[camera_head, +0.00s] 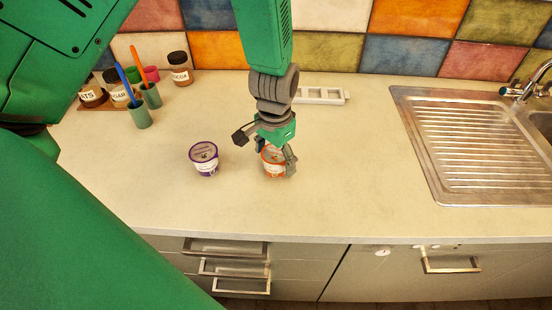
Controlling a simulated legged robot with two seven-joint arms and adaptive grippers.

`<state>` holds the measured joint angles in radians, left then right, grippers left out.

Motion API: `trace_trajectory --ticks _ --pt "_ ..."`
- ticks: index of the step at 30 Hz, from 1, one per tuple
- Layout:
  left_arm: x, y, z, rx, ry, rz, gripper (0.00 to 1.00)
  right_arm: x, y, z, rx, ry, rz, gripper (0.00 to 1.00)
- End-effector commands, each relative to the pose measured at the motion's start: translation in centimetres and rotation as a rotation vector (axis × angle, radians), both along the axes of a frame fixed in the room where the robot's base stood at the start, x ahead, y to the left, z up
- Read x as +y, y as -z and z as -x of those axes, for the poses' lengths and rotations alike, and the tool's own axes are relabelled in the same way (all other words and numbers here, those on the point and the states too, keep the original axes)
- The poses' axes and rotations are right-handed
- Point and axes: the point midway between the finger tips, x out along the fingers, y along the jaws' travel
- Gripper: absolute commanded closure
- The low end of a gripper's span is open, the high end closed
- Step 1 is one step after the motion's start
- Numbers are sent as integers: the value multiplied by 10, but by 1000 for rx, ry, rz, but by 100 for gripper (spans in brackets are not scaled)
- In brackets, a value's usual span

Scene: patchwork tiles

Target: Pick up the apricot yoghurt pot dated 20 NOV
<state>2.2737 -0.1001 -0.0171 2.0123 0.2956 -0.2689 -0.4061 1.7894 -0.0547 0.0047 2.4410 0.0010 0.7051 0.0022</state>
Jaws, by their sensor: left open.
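An orange and white pot (273,169) stands on the counter near the middle. Its top is partly hidden by my left gripper, and I cannot read its flavour or date. My left gripper (266,155) is open and comes down from above, with its fingers over and around the pot's rim. Whether the fingers touch the pot I cannot tell. My right gripper is not in view.
Jars (180,70) and green cups (139,116) with an orange and a blue handle stand at the back left. A pale rack (320,95) lies behind the gripper. A ridged metal sink drainer (465,140) fills the right. The front counter is clear.

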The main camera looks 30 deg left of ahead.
Motion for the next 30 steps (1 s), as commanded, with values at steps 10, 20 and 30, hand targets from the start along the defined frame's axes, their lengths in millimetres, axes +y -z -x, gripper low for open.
trace_trajectory --ticks 10,20,30 --pt "-1 15 0 -2 1 0 24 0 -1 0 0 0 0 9" --pt "-1 15 0 -2 1 0 85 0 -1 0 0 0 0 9" --pt "-1 2 -1 -4 1 1 85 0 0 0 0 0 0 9"
